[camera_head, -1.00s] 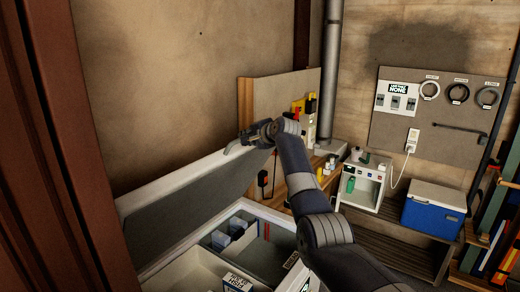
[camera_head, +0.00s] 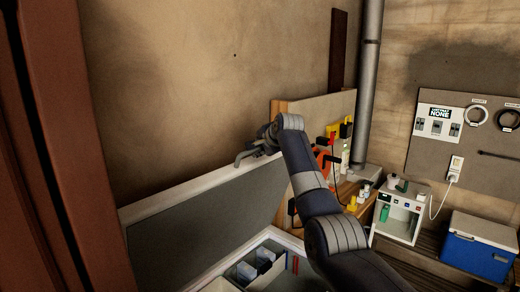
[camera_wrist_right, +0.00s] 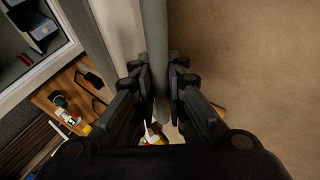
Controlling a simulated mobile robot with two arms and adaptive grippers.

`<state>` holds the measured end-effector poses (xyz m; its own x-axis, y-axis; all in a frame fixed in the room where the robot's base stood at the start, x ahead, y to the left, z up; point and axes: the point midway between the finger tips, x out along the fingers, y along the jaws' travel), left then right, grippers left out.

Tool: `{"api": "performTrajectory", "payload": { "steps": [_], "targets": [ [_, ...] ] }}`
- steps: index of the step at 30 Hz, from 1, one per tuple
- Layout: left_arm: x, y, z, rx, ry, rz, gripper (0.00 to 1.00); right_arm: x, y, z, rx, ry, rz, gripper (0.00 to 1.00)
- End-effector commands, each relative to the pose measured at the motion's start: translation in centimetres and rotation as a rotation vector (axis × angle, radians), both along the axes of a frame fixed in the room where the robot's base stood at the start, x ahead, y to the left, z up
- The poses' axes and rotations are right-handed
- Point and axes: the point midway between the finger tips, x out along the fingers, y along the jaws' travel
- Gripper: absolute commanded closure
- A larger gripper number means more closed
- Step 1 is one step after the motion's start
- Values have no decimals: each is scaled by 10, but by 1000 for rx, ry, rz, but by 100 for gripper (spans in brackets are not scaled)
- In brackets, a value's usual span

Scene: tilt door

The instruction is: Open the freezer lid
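The freezer lid (camera_head: 215,220) stands raised and steep in the head view, its grey inner panel and white rim facing me. The freezer body (camera_head: 215,284) is open below it, with boxes inside. My right gripper (camera_head: 255,149) is at the lid's top edge. In the right wrist view, the grey bar handle (camera_wrist_right: 154,40) runs between the two fingers of my right gripper (camera_wrist_right: 158,75), which sit close on both sides of it. The lid's pale edge (camera_wrist_right: 118,30) is beside the fingers. My left gripper is not in view.
A wall (camera_head: 210,90) rises close behind the lid. A wooden bench (camera_head: 345,192) with tools and bottles stands right of the freezer, near a vertical pipe (camera_head: 367,90). A blue cooler (camera_head: 478,250) and a small white cabinet (camera_head: 400,215) are farther right. A red-brown post (camera_head: 70,150) is at left.

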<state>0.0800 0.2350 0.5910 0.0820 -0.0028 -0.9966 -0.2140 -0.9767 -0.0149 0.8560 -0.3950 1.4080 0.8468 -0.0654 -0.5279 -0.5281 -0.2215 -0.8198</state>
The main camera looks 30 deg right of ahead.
Motion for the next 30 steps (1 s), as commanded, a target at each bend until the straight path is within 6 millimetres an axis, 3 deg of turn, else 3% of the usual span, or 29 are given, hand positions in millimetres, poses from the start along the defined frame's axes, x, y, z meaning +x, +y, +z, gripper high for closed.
{"api": "performTrajectory", "payload": {
  "steps": [3, 17, 30],
  "targets": [
    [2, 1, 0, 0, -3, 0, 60, 0, 1, -5, 0, 9, 3, 70],
    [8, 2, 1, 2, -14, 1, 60, -3, 1, 0, 1, 3, 1, 70],
    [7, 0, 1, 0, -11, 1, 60, -41, 3, 25, 1, 0, 1, 70]
  ]
}}
